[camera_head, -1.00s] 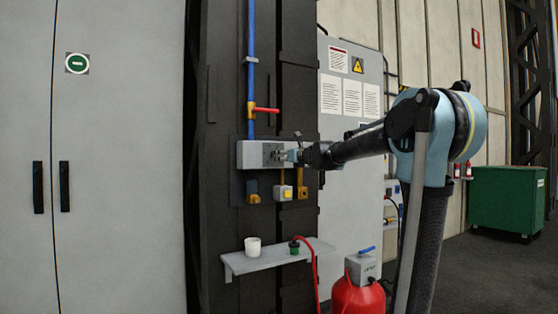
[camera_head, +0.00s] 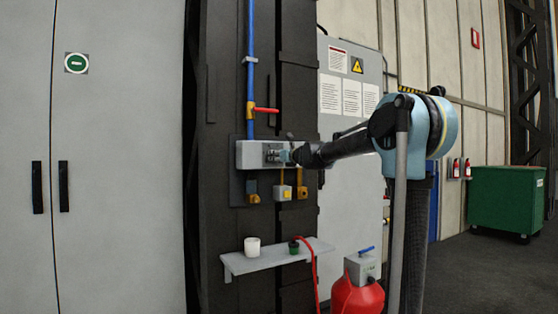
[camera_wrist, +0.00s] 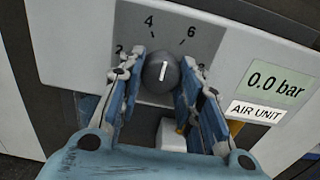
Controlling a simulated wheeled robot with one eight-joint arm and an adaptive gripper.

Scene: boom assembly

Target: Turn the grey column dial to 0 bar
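The grey column dial (camera_wrist: 161,72) is a dark round knob with a white line, on the air unit's light panel in the wrist view. The white line stands nearly upright in the picture. A green display (camera_wrist: 275,83) on the panel reads 0.0 bar. My gripper (camera_wrist: 162,75) has one finger close against each side of the dial and looks shut on it. In the head view, my gripper (camera_head: 287,155) is at the air unit box (camera_head: 250,154) on the dark column.
A blue pipe with a red valve handle (camera_head: 266,110) runs above the box. Yellow fittings (camera_head: 284,191) hang below it. A shelf (camera_head: 275,258) with a white cup (camera_head: 252,246) and a red tank (camera_head: 358,297) are lower down.

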